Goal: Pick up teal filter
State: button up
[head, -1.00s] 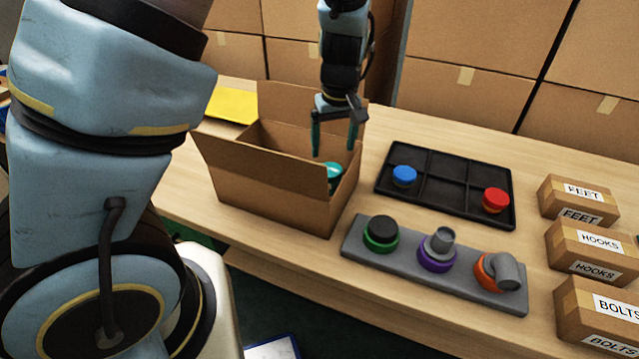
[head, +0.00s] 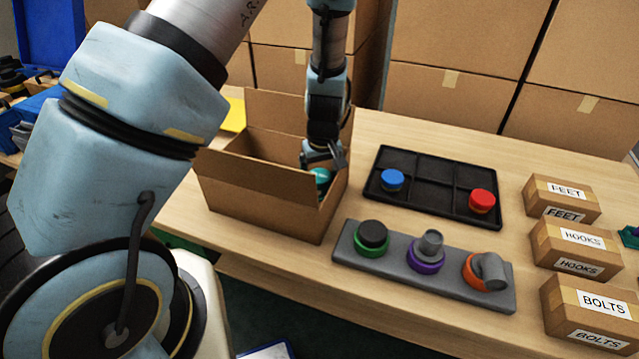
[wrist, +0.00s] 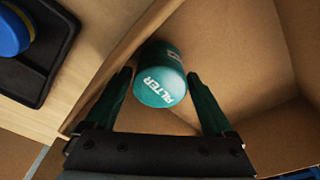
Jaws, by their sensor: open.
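The teal filter (wrist: 160,75) is a short cylinder with white lettering, inside the open cardboard box (head: 265,205) against its right wall. In the head view only a bit of the filter (head: 321,177) shows past the box wall and my gripper. My gripper (wrist: 160,90) is open, reaching down into the box. In the wrist view its two teal fingers stand on either side of the filter, with gaps between them and it. In the head view the fingertips are hidden in the box.
A black tray (head: 425,185) with a blue cap (head: 392,180) and a red cap (head: 482,201) lies right of the box. A grey holder (head: 345,245) with several fittings is in front. Labelled boxes (head: 590,312) stand at the right.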

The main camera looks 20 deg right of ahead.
jog(key=c, duration=1.1)
